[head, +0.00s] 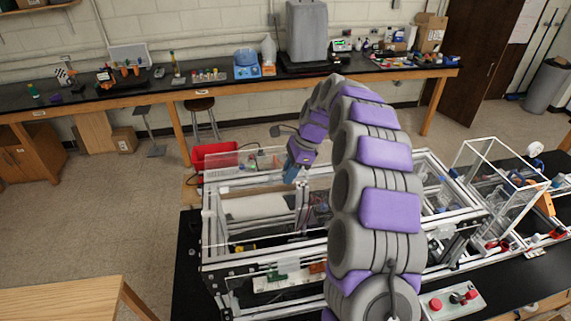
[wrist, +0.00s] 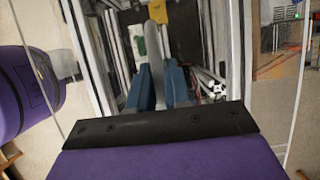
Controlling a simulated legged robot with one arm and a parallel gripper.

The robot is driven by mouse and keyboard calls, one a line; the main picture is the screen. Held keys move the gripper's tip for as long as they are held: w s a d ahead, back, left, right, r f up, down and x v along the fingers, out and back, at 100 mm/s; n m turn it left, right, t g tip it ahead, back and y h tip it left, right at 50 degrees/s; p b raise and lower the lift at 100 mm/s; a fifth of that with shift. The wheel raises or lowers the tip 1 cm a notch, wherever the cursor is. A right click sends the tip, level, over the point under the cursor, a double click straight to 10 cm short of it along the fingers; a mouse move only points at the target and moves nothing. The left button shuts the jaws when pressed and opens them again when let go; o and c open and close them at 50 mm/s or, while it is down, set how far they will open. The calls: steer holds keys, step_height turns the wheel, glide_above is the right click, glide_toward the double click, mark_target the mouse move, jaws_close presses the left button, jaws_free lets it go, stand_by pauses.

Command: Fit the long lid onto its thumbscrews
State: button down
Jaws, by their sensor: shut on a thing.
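My gripper (head: 291,176) is over the open extrusion frame (head: 208,235), left of my arm in the head view. In the wrist view, the blue fingers of my gripper (wrist: 157,90) are shut on a narrow grey piece between them. A long clear panel (head: 228,164), which looks like the lid, lies level by my gripper. A clear sheet with a pale edge (wrist: 298,110) also spans the wrist view. The grey piece appears to be part of this lid, but its joint is hidden. I cannot make out the thumbscrews.
A white cylinder (head: 255,207) lies inside the frame. A clear box frame (head: 497,170) stands to the right. A red bin (head: 213,155) is behind the frame. A control box with red buttons (head: 452,300) sits in front right.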

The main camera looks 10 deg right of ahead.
mark_target(279, 173)
steer(key=shift+a+r, duration=0.1)
steer(key=shift+a, duration=1.65)
steer(key=shift+d+p, duration=0.25)
steer(key=shift+p, duration=0.15)
steer(key=shift+d+f, duration=0.8)
steer(key=shift+d, duration=0.35)
steer(key=shift+d+f, duration=0.15)
steer(key=shift+f, duration=0.2)
steer(key=shift+f+b, duration=0.3)
steer(key=shift+f, duration=0.05)
steer(key=shift+a+f, duration=0.9)
steer(key=shift+a, duration=0.3)
steer(key=shift+a+f, duration=0.25)
steer(key=shift+f, duration=0.15)
steer(key=shift+d+f, duration=0.1)
steer(key=shift+d, duration=1.25)
steer(key=shift+a, duration=1.35)
steer(key=shift+s+d, duration=0.1)
steer(key=shift+d, duration=0.8)
steer(key=shift+a, duration=0.9)
steer(key=shift+d+p, duration=0.35)
steer(key=shift+d, duration=0.4)
